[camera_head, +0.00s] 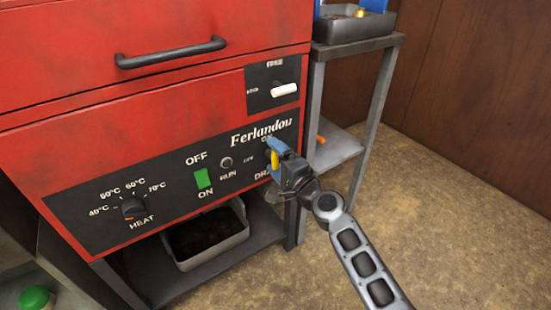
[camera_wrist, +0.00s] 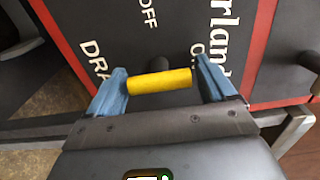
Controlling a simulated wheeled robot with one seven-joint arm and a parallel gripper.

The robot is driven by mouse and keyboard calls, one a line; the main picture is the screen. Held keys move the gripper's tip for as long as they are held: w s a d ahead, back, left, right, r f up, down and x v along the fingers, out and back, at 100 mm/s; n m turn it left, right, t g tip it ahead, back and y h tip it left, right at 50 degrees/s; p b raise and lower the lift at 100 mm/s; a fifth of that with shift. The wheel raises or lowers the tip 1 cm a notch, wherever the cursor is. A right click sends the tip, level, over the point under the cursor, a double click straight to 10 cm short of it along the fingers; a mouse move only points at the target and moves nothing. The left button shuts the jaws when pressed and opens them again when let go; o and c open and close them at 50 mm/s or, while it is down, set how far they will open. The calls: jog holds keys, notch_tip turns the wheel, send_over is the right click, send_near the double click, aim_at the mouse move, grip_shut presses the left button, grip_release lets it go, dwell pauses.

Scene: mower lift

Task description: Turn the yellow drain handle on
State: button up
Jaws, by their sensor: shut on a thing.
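The yellow drain handle (camera_wrist: 160,81) is a short bar on a dark stem at the red machine's black panel. In the wrist view it spans between the two blue fingertips, one at each end. My gripper (camera_wrist: 160,80) is shut on it. One end faces the DRAIN lettering, the other a label starting with "O", partly hidden by a finger; OFF lies off to its side. In the head view the handle (camera_head: 274,168) stands roughly upright, partly hidden by my gripper (camera_head: 273,160).
The panel (camera_head: 110,233) also carries a green switch (camera_head: 203,178), a RUN button (camera_head: 226,163) and a HEAT knob (camera_head: 132,207). A white lever (camera_head: 285,90) sits above. A grey tray (camera_head: 240,236) stands below; a metal side table (camera_head: 345,52) stands at right. Floor at right is clear.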

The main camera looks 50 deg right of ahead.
jog(key=shift+f, duration=0.1)
jog(key=o, duration=0.9)
jog(key=shift+b+v, duration=0.4)
jog(key=shift+v, duration=3.55)
